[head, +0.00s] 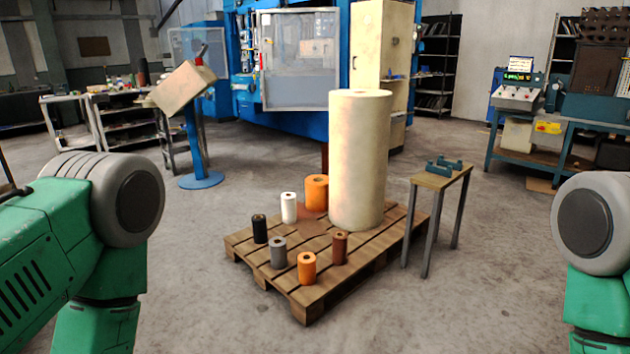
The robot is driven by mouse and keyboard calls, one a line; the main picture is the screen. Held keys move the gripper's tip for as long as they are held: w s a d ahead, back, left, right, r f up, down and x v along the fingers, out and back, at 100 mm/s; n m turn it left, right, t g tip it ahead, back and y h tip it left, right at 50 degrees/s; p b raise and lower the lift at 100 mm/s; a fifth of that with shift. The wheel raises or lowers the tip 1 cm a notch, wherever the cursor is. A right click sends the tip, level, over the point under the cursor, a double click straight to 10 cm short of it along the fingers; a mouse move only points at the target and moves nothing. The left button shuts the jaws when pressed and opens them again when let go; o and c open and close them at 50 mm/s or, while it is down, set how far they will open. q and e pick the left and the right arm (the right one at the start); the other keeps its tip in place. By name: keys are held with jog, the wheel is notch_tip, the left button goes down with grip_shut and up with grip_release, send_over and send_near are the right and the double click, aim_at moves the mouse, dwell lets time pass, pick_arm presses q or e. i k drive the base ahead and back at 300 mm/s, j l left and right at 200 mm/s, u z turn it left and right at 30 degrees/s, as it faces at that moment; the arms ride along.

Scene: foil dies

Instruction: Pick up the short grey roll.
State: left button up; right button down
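The short grey roll (278,252) stands upright on the wooden pallet (326,297), near its front left edge. A black roll (260,229) stands to its left and a little behind, and an orange roll (306,269) stands to its right and nearer to me. A white roll (289,208) is behind it. Green and grey links of my arms show at the left and right edges of the head view. Neither gripper is in the picture.
A brown roll (340,248), a wider orange roll (317,191) and a tall cream roll (359,160) also stand on the pallet. A small table (434,181) is close to the pallet's right side. The floor in front is clear.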

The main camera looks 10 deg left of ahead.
aim_at(278, 251)
jog(key=i+j+u, duration=0.35)
jog(key=i, duration=0.4)
jog(key=i+u, duration=0.3)
jog(key=i, duration=0.45)
jog(key=i+j+z, duration=0.2)
jog(key=z, duration=0.25)
jog(key=i+j+z, duration=0.65)
jog(key=z, duration=0.25)
jog(key=i+j+z, duration=0.1)
jog(key=j+z, duration=0.35)
jog(key=j, duration=0.15)
jog(key=i+j+z, duration=0.1)
jog(key=j+z, duration=0.7)
jog(key=j, duration=0.15)
jog(key=j+z, duration=0.4)
jog(key=i+j, duration=0.05)
jog(key=j, duration=0.05)
